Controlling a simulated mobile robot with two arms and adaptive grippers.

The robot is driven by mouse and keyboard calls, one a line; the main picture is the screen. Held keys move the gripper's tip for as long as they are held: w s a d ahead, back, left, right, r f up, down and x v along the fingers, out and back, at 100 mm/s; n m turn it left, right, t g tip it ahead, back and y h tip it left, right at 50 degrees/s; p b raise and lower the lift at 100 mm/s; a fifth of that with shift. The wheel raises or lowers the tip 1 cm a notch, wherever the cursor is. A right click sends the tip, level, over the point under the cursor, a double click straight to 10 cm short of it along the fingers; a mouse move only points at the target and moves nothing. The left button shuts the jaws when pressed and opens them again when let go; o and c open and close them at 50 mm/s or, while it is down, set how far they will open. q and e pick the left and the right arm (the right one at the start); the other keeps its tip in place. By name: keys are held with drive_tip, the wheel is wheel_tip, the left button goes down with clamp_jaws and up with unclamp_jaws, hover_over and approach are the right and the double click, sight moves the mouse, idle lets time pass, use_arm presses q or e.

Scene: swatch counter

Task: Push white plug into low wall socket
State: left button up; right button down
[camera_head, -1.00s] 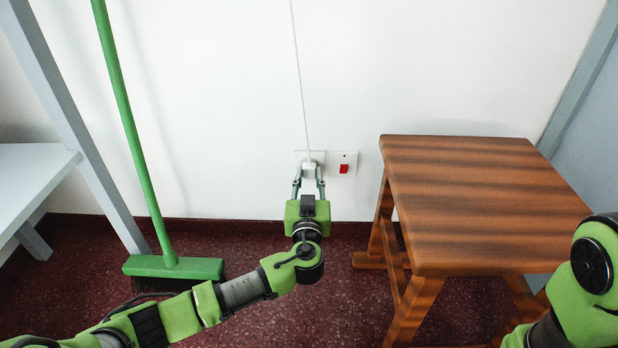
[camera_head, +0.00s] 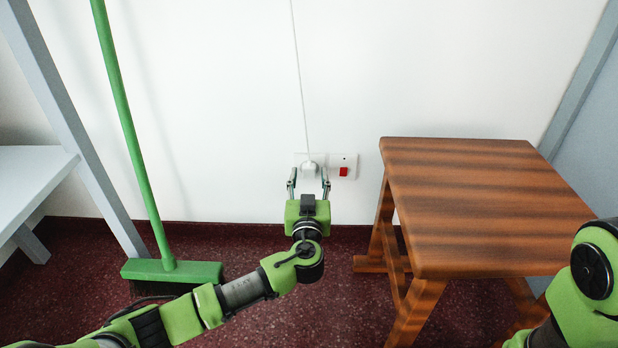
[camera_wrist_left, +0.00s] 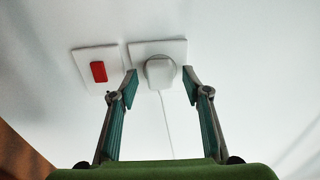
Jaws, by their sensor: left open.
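The white plug (camera_head: 309,171) sits at the white wall socket (camera_head: 301,158), low on the wall, with its thin white cord (camera_head: 301,80) running up. In the left wrist view the plug (camera_wrist_left: 159,73) lies against the round recess of the socket plate (camera_wrist_left: 172,46); I cannot tell how deep it is. My left gripper (camera_head: 308,180) is open, its fingers spread to either side of the plug and apart from it. It also shows open in the left wrist view (camera_wrist_left: 160,88). Only my right arm shows, at the right edge; its gripper is out of view.
A switch plate with a red rocker (camera_head: 343,171) is right of the socket. A striped wooden stool (camera_head: 470,200) stands to the right. A green broom (camera_head: 172,269) leans at the left, near a grey shelf (camera_head: 30,180).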

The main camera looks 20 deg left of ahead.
use_arm(q)
drive_tip(key=v, duration=1.2)
drive_tip(key=shift+r, duration=0.1)
